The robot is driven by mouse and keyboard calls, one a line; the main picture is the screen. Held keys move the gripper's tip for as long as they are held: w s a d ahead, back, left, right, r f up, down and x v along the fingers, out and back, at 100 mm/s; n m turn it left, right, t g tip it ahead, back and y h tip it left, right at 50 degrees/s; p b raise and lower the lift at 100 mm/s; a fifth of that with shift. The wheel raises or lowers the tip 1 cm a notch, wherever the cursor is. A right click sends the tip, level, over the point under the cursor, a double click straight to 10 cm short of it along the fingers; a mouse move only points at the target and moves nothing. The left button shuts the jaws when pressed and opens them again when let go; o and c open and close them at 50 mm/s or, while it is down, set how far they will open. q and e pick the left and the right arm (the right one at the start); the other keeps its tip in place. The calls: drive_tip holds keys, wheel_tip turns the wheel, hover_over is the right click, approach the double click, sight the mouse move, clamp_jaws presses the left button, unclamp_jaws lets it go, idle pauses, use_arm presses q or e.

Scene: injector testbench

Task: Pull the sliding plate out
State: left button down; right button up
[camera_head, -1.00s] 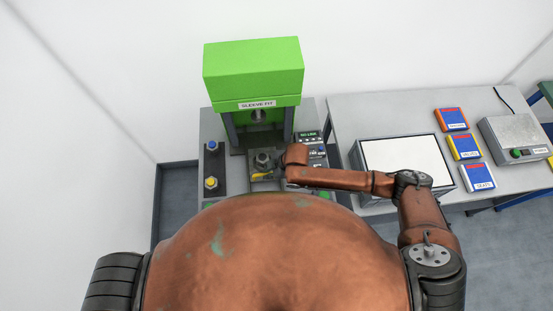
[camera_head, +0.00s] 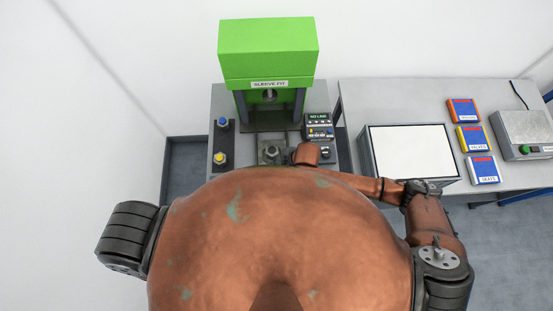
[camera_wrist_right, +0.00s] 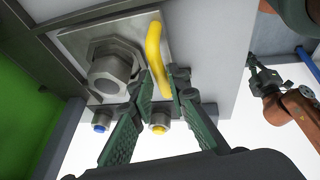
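The sliding plate (camera_head: 264,160) is a flat metal plate with a large hex nut (camera_head: 271,151), in front of the green press. The right wrist view shows its grey surface (camera_wrist_right: 75,42), the nut (camera_wrist_right: 110,68) and a yellow bar handle (camera_wrist_right: 155,52).
The green press (camera_head: 268,50) stands behind the plate. A blue-and-yellow button strip (camera_head: 221,143) is at its left, a control panel (camera_head: 319,127) at its right. A white-topped box (camera_head: 412,150) and several small boxes are on the right table (camera_head: 400,100).

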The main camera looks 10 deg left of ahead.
drive_tip(key=shift+o, duration=1.4)
drive_tip(key=shift+d+r, duration=0.1)
drive_tip(key=shift+r, duration=0.15)
use_arm(q)
drive_tip(key=shift+w, duration=0.5)
use_arm(e)
drive_tip(key=v, duration=1.1)
drive_tip(key=shift+r, duration=0.25)
use_arm(q)
drive_tip(key=shift+d, duration=0.1)
